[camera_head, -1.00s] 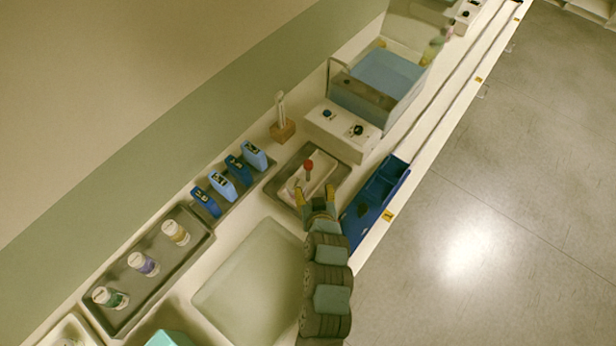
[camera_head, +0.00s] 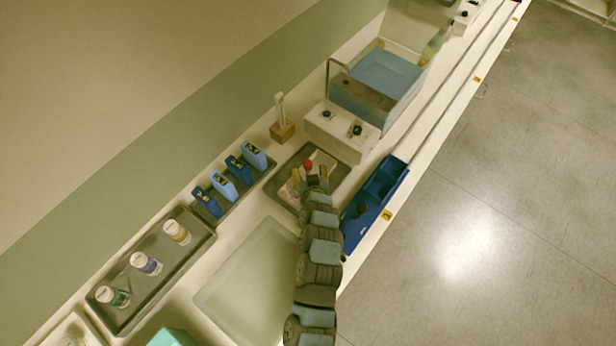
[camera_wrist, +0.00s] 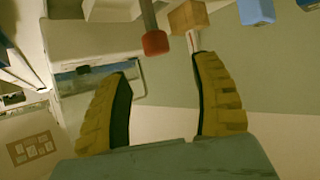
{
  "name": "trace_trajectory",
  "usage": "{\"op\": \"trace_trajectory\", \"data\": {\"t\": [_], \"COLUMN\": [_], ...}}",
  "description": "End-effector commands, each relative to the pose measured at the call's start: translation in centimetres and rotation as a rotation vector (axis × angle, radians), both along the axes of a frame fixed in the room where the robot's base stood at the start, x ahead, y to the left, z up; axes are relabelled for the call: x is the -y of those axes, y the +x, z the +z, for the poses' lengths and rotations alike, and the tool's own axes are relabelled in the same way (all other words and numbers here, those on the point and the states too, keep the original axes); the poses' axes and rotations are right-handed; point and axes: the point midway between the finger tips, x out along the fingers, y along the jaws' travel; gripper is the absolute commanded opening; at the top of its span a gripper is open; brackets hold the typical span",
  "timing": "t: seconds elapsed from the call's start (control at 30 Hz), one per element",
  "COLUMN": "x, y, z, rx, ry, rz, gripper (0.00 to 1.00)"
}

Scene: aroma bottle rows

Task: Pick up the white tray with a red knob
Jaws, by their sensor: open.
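The white tray (camera_head: 321,158) lies in a dark grey tray and is partly hidden by my gripper. Its red knob (camera_head: 309,165) stands up on a stem. My gripper (camera_head: 310,173) is open over the tray, with its yellow fingers on either side of the knob in the head view. In the wrist view the red knob (camera_wrist: 155,42) and its grey stem show just beyond my gripper (camera_wrist: 165,67), near the gap between the fingertips. The gap is empty, and I see no finger touching the knob.
The grey tray (camera_head: 341,178) surrounds the white tray. A blue bin (camera_head: 389,180) is close on the right, a white control box (camera_head: 338,133) behind. A wooden block (camera_head: 282,131) and blue bottles (camera_head: 222,186) stand to the left. A pale flat panel (camera_head: 250,280) is in front.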

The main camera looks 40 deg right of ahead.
Motion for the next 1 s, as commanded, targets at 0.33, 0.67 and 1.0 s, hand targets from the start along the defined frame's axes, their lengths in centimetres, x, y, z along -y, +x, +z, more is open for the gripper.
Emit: {"op": "trace_trajectory", "data": {"t": [0.33,0.67,1.0], "x": [0.7,2.0,3.1], "y": [0.9,2.4,3.9], "z": [-0.7,-1.9,-3.3], "rx": [0.000,0.001,-0.001], "ry": [0.000,0.000,0.002], "rz": [-0.001,0.000,0.000], "gripper": [0.64,0.64,0.64]}}
